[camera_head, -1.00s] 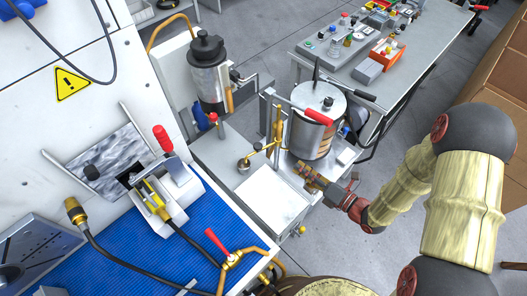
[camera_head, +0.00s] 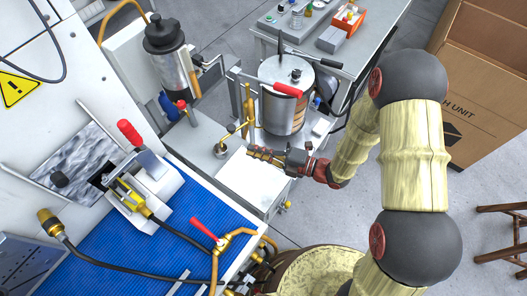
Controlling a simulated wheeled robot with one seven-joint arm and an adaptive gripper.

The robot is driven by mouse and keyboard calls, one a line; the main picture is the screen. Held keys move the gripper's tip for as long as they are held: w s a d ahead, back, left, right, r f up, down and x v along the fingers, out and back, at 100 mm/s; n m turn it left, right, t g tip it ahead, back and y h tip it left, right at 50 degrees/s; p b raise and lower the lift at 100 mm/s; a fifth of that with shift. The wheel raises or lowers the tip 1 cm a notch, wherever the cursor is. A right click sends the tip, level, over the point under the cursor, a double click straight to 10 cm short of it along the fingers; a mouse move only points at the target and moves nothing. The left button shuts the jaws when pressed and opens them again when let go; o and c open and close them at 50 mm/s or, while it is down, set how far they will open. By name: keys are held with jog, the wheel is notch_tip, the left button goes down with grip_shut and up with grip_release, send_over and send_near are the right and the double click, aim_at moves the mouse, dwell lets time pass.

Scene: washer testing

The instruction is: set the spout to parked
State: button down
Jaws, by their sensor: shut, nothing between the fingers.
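A brass swing pipe with an upright post (camera_head: 247,105) and a side arm, which looks like the spout, stands left of the steel pot. Its arm runs down-left to a small round brass end (camera_head: 221,151) above the grey bench. My gripper (camera_head: 252,152) reaches in from the right, shut and empty, with its tips over the white plate, just below and right of the brass pipe. I cannot tell whether the tips touch the pipe. No parked mark can be made out.
The steel pot (camera_head: 284,108) with a red handle stands close behind my gripper. A dark-topped canister (camera_head: 171,70) is at the back left. The blue mat (camera_head: 110,225) carries a yellow clamp and a red-handled valve (camera_head: 205,229). A cardboard box (camera_head: 485,90) stands right.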

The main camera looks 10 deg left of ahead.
aim_at(236, 131)
jog(key=w+a+f+b, duration=0.1)
jog(key=w+a+b, duration=0.1)
jog(key=w+a, duration=0.2)
jog(key=a, duration=0.3)
jog(key=shift+a, duration=0.2)
jog(key=shift+a+p, duration=0.25)
jog(key=shift+p, duration=0.2)
